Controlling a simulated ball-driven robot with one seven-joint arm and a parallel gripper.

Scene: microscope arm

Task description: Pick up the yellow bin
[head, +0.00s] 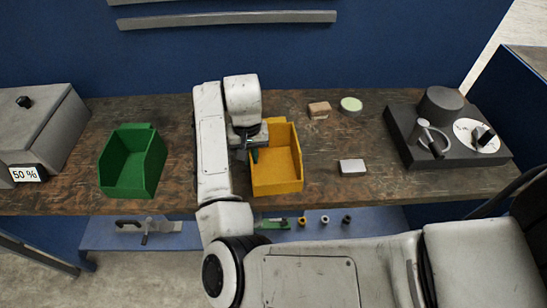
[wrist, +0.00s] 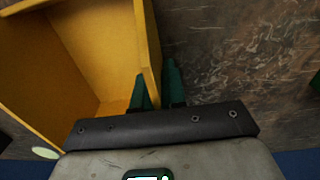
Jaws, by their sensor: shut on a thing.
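The yellow bin (head: 282,178) is near the front middle of the wooden workbench, with its open top facing up. In the wrist view the yellow bin (wrist: 95,50) fills the upper left. My gripper (head: 252,153) is at the bin's left wall in the head view. In the wrist view my gripper (wrist: 158,85) has one green finger inside the bin and one outside, shut on the wall between them. My arm hides part of the bin's left side. I cannot tell whether the bin rests on the bench or is slightly above it.
A green bin (head: 133,165) stands left of my arm. A small white block (head: 352,167), a tan block (head: 319,109) and a pale round item (head: 351,104) lie to the right. A dark device (head: 450,155) stands far right, a grey box (head: 38,125) far left. A blue wall stands behind.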

